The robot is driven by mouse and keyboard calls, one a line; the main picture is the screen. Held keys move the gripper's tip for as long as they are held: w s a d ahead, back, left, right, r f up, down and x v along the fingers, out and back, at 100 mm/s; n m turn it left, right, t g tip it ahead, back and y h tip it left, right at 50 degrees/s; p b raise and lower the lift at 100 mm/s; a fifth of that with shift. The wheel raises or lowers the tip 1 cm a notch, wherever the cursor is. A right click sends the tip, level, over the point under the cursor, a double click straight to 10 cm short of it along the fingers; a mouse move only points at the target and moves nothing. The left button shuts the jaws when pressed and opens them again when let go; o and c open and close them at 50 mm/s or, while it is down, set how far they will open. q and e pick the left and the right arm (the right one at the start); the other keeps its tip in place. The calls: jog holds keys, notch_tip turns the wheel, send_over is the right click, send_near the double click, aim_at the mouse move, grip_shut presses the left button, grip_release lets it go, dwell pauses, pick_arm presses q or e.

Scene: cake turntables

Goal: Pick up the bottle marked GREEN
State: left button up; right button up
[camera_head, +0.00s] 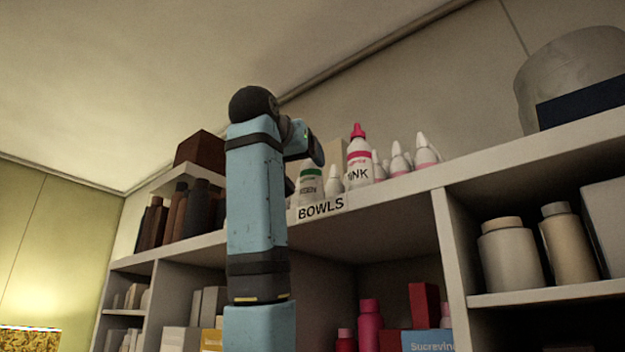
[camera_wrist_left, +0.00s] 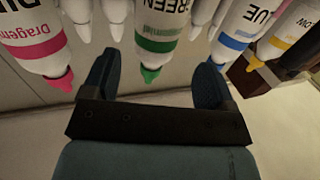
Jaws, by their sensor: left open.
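The bottle marked GREEN (camera_head: 310,188) is white with a green band, standing on the top shelf above the BOWLS label; my left arm hides its upper left part. In the left wrist view the picture is inverted, and the GREEN bottle (camera_wrist_left: 160,28) shows its label and green nozzle tip pointing down in the picture. My left gripper (camera_wrist_left: 154,68) is open, with one dark finger on either side of the green nozzle. I see no contact. In the head view the left fingers are mostly hidden behind my arm. My right gripper is not in view.
A pink-capped bottle marked INK (camera_head: 359,160) stands right of the GREEN bottle, with several white nozzle bottles (camera_head: 400,160) beyond. A dark box (camera_head: 200,150) stands left.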

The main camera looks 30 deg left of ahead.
aim_at(308, 164)
pick_arm(q)
jog(key=shift+w+a, duration=0.1)
jog(key=shift+w, duration=0.35)
jog(key=shift+w+r+p, duration=0.15)
jog(key=shift+w+p, duration=0.05)
jog(key=shift+p, duration=0.2)
jog(key=shift+w+r+p, duration=0.25)
jog(key=shift+w+p, duration=0.65)
jog(key=shift+w, duration=0.1)
jog(key=x, duration=0.2)
jog(key=shift+w+f+p, duration=0.3)
jog(key=shift+w+a+f, duration=0.1)
jog(key=shift+w, duration=0.05)
jog(key=shift+s, duration=0.25)
jog(key=shift+c, duration=0.8)
jog(key=shift+s, duration=0.1)
jog(key=c, duration=0.9)
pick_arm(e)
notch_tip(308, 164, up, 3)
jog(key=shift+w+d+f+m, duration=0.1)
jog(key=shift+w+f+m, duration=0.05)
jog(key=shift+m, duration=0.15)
